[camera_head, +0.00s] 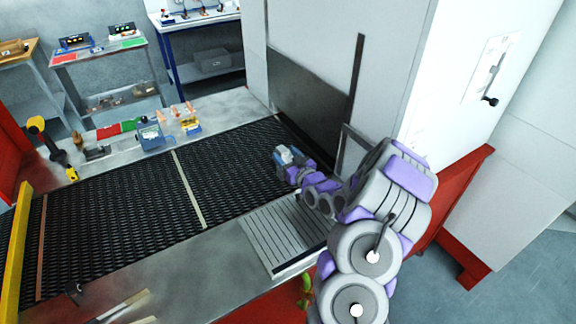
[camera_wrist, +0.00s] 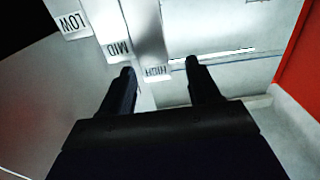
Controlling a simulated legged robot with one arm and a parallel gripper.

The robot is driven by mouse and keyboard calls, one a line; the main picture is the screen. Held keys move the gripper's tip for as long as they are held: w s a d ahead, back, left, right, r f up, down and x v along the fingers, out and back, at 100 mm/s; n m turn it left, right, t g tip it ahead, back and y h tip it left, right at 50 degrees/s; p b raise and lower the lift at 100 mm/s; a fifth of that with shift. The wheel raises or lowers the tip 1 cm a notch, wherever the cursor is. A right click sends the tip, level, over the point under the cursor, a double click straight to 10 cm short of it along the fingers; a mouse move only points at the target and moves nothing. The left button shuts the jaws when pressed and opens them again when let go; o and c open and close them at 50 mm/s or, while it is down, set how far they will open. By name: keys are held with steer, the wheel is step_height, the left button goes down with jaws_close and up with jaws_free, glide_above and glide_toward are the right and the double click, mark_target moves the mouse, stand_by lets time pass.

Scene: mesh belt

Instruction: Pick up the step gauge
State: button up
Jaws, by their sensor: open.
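The step gauge (camera_wrist: 115,25) shows upside down at the top of the wrist view. It is a pale metal stepped piece with tags reading LOW, MID and HIGH. My gripper (camera_wrist: 159,68) is open, with its two dark fingers pointing toward the gauge. The HIGH tag appears between the fingertips, and the MID tag lies just beyond the left fingertip. I cannot tell whether the fingers touch the gauge. In the head view my arm reaches over the right end of the work surface, and I cannot make out the gauge there.
A black mesh belt (camera_head: 120,210) runs across the metal table. A slotted plate (camera_head: 268,240) lies near my arm. A large white cabinet (camera_head: 405,60) stands behind it. A red surface (camera_wrist: 303,60) borders the wrist view at right. Small tools and boxes line the belt's far edge.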

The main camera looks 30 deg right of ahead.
steer(key=shift+w+f, duration=0.2)
steer(key=shift+w, duration=0.95)
steer(key=shift+w+d, duration=0.1)
steer(key=shift+w, duration=0.25)
steer(key=shift+w+d, duration=0.2)
steer(key=shift+d, duration=0.2)
steer(key=shift+a, duration=0.35)
steer(key=c, duration=0.4)
steer(key=shift+d, duration=0.15)
jaws_close()
